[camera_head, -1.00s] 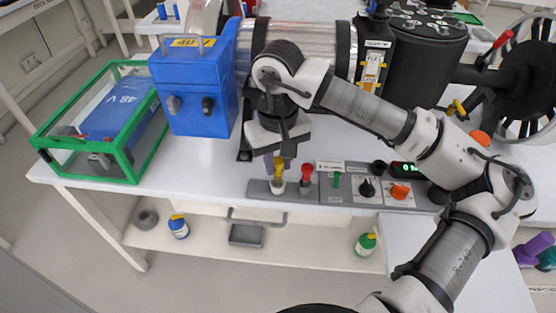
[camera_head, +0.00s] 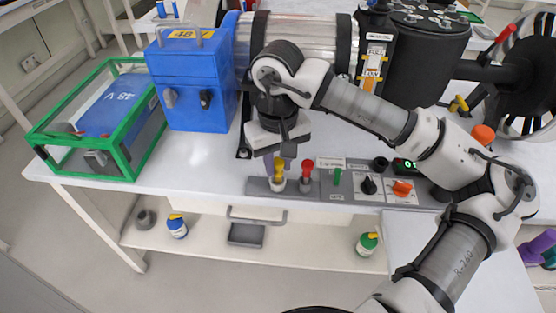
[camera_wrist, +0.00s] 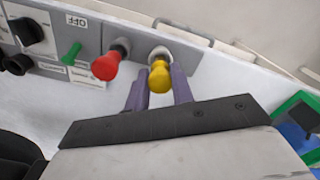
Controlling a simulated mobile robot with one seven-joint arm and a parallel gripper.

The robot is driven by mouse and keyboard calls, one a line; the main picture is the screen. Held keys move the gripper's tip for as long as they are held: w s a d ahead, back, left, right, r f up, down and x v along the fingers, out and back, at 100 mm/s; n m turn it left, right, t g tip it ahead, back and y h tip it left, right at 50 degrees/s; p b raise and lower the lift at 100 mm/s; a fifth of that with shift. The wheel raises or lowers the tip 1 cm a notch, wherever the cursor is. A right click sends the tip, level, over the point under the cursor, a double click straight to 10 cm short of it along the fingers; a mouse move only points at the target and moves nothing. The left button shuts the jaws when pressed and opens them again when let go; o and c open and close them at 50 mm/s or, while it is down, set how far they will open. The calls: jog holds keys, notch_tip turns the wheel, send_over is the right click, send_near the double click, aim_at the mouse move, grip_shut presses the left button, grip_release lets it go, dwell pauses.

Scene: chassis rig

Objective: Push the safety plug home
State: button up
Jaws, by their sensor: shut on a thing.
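The yellow plug (camera_head: 278,170) stands at the left end of the grey control panel. In the wrist view the yellow plug (camera_wrist: 159,76) sits between the two purple-grey fingers of my gripper (camera_wrist: 157,90), in line with a pale round socket (camera_wrist: 160,54). My gripper (camera_head: 281,166) points down over the panel in the head view and is shut on the yellow plug. The plug's lower end is at the pale socket; how deep it sits I cannot tell. A red plug or knob (camera_head: 307,170) stands just to its right, apart from the gripper.
The grey panel (camera_head: 335,197) also carries a green pin (camera_head: 337,177), a black knob (camera_head: 369,186) and an orange switch (camera_head: 401,189). A blue box (camera_head: 190,95) and a green-framed clear case (camera_head: 140,165) stand left. The white tabletop (camera_head: 205,168) is clear between case and panel.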

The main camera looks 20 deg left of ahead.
jog(key=shift+f+b, duration=1.1)
jog(key=shift+b, duration=0.05)
jog(key=o, duration=1)
jog(key=shift+o, duration=0.2)
